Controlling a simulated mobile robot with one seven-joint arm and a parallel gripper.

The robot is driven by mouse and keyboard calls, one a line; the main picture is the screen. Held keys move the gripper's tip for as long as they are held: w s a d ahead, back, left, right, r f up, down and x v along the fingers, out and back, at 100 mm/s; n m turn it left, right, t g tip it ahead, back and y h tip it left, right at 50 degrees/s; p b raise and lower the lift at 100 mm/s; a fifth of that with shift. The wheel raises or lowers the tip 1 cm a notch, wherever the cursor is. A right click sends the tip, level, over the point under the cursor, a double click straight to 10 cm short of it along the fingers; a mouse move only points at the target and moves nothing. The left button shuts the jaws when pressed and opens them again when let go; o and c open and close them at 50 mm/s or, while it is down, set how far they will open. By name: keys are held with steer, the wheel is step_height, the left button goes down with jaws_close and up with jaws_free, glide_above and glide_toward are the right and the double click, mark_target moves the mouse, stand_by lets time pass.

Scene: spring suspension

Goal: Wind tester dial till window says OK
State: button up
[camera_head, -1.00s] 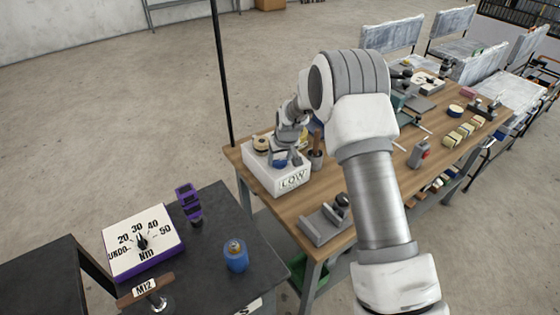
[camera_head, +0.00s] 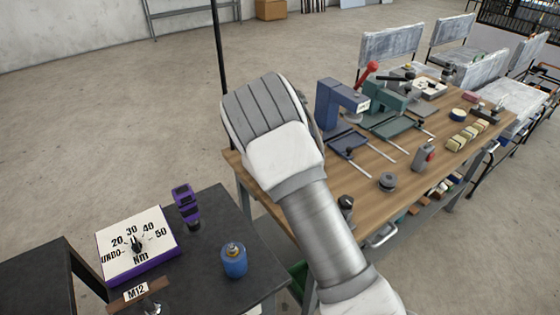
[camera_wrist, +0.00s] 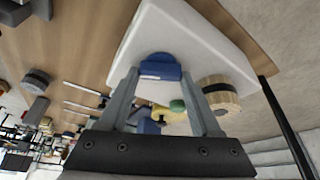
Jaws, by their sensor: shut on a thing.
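The tester is a white box (camera_wrist: 195,38); it shows in the wrist view at the upper middle. Its blue dial (camera_wrist: 160,66) sits between the fingertips of my gripper (camera_wrist: 160,76), which is shut on it. A round wooden-sided piece (camera_wrist: 220,94) stands on the box to the right of the fingers. In the head view my arm covers the tester and my gripper. The window's reading is hidden in both present views.
A blue press (camera_head: 340,105) and a green press (camera_head: 385,105) stand on the wooden bench (camera_head: 400,165). The dark table at left holds an Nm dial board (camera_head: 137,246), a purple tool (camera_head: 186,206) and a blue can (camera_head: 233,260).

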steer(key=shift+m, duration=0.3)
stand_by(0.4)
steer(key=o, duration=1.4)
steer(key=shift+v, duration=8.7)
steer(key=shift+w, duration=0.1)
